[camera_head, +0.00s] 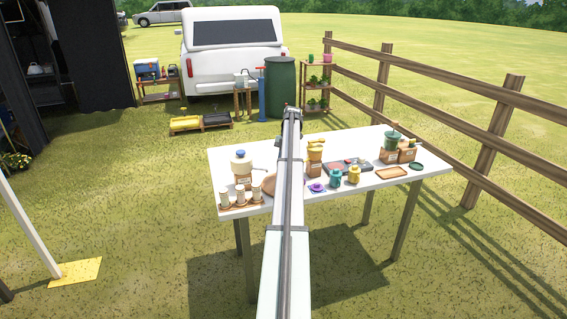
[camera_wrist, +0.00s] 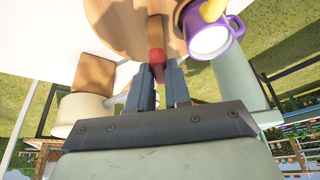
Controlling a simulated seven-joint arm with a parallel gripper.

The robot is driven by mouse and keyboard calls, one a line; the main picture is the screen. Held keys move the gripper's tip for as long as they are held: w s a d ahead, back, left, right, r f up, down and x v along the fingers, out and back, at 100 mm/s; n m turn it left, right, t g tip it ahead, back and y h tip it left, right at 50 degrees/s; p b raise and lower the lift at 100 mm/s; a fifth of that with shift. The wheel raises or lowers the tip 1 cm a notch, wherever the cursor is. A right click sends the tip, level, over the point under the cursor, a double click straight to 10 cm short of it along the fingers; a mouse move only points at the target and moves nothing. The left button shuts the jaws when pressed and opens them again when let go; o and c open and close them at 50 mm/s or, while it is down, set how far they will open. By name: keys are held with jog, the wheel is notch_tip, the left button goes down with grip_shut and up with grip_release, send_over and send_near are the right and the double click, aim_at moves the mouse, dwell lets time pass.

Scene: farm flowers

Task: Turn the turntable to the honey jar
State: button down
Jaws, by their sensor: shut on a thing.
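The round wooden turntable (camera_wrist: 125,25) fills the top middle of the wrist view. In the head view, only its left edge (camera_head: 268,184) shows beside my arm. A red-tipped handle (camera_wrist: 156,55) sticks out from it toward me. My gripper (camera_wrist: 160,80) is shut on this red tip, one dark finger on each side. A purple mug (camera_wrist: 208,42) with a white face and a yellow thing beside it sits close right of the handle in the wrist view. Which thing is the honey jar, I cannot tell. In the head view my arm hides the gripper.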

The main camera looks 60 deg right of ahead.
jog(key=c, duration=1.1)
grip_release()
jog(key=shift+o, duration=0.2)
jog(key=shift+d+r, duration=0.25)
jog(key=shift+r, duration=0.2)
jog(key=d, duration=1.2)
jog(key=shift+s, duration=0.15)
